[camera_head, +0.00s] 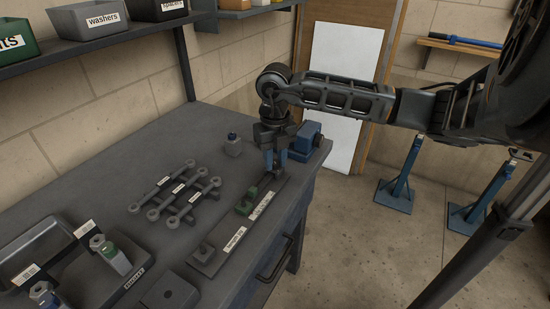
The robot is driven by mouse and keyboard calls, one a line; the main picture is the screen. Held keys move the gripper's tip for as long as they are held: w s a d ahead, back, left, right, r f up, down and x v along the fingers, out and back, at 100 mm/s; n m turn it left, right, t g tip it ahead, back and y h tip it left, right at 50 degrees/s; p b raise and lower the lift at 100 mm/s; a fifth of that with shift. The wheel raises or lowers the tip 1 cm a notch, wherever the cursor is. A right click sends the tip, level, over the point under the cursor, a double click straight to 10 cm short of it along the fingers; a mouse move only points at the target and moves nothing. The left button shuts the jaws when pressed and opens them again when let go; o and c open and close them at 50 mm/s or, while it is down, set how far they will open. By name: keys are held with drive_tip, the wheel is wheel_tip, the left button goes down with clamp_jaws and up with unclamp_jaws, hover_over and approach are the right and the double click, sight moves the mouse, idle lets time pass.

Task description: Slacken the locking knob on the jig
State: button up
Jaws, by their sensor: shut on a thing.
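The jig (207,255) is a long, flat grey bar with white labels, lying near the right edge of the workbench. The dark locking knob (277,175) is at the far end, mostly hidden by my gripper. My gripper (275,163) points straight down there, its blue fingers shut on the knob. The knob's turn angle cannot be made out.
A blue vise-like tool (306,141) stands close behind my gripper. Several grey rod links (178,190) lie left of the jig. A small bottle (233,145) stands behind them. Labelled bins (88,20) sit on a shelf above.

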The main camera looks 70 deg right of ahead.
clamp_jaws()
drive_tip(key=shift+f+b, duration=0.1)
drive_tip(key=shift+b, duration=0.2)
drive_tip(key=shift+n, duration=0.3)
drive_tip(key=n+b, duration=0.1)
drive_tip(key=b, duration=0.2)
drive_tip(key=n+b, duration=0.2)
drive_tip(key=b, duration=0.1)
drive_tip(key=shift+s+d+f+n, duration=0.1)
drive_tip(key=shift+d+f+n, duration=0.05)
drive_tip(key=shift+f+n, duration=0.15)
drive_tip(key=n+b, duration=0.5)
drive_tip(key=b, duration=0.2)
drive_tip(key=shift+d+n, duration=0.1)
drive_tip(key=shift+n, duration=0.2)
drive_tip(key=n+b, duration=0.4)
drive_tip(key=shift+d+r, duration=0.1)
drive_tip(key=shift+r, duration=0.05)
drive_tip(key=n+b, duration=0.3)
drive_tip(key=n, duration=0.2)
drive_tip(key=shift+r, duration=0.2)
drive_tip(key=shift+n, duration=0.3)
